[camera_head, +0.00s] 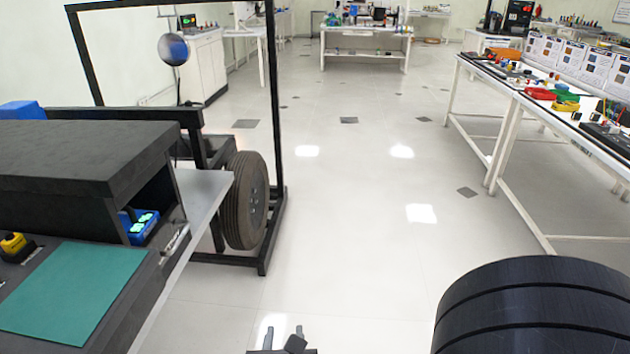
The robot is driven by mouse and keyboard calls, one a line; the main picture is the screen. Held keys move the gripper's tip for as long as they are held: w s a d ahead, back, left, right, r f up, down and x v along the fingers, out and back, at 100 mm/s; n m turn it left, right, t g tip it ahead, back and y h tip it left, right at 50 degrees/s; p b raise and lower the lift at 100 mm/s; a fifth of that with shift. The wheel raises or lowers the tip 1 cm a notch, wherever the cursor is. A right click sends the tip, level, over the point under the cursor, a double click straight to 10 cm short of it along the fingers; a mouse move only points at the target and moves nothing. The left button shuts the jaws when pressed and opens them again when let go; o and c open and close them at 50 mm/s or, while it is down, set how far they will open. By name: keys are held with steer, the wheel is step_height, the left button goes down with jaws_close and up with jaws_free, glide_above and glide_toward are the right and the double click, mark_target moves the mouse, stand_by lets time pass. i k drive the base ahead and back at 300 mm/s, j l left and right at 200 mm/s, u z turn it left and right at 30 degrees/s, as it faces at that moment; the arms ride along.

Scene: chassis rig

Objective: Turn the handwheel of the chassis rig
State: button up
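The chassis rig stands at the left, a black upright frame (274,120) with a dark beam and a ribbed tyre (246,200) on its near side. A small round shiny disc or ball (173,49) hangs on a thin stalk inside the frame. I cannot make out a handwheel for certain; the bench hides part of the rig. My gripper (283,331) shows at the bottom edge, with its two fingers apart and nothing visible between their tips. It is over the floor, well apart from the rig.
A dark bench (90,148) with a green mat (75,290) and a blue device (138,225) fills the near left, its grey edge jutting toward the rig. A long white table (515,95) with parts and cards stands at the right. The tiled floor between is clear.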

mark_target(188, 104)
steer(key=i+j+z, duration=0.1)
steer(key=i, duration=3.3)
steer(key=i+l+u, duration=0.15)
steer(key=i, duration=1.6)
steer(key=i+u, duration=0.35)
steer(key=i, duration=0.2)
steer(key=i+u, duration=0.35)
steer(key=i, duration=0.25)
steer(key=i+l+u, duration=0.35)
steer(key=i, duration=0.2)
steer(key=i+j+u, duration=0.25)
steer(key=u, duration=0.2)
steer(key=i+u, duration=0.95)
steer(key=i+l+u, duration=0.15)
steer(key=i+u, duration=0.3)
steer(key=i+j+u, duration=0.65)
steer(key=i+u, duration=0.15)
steer(key=i, duration=0.2)
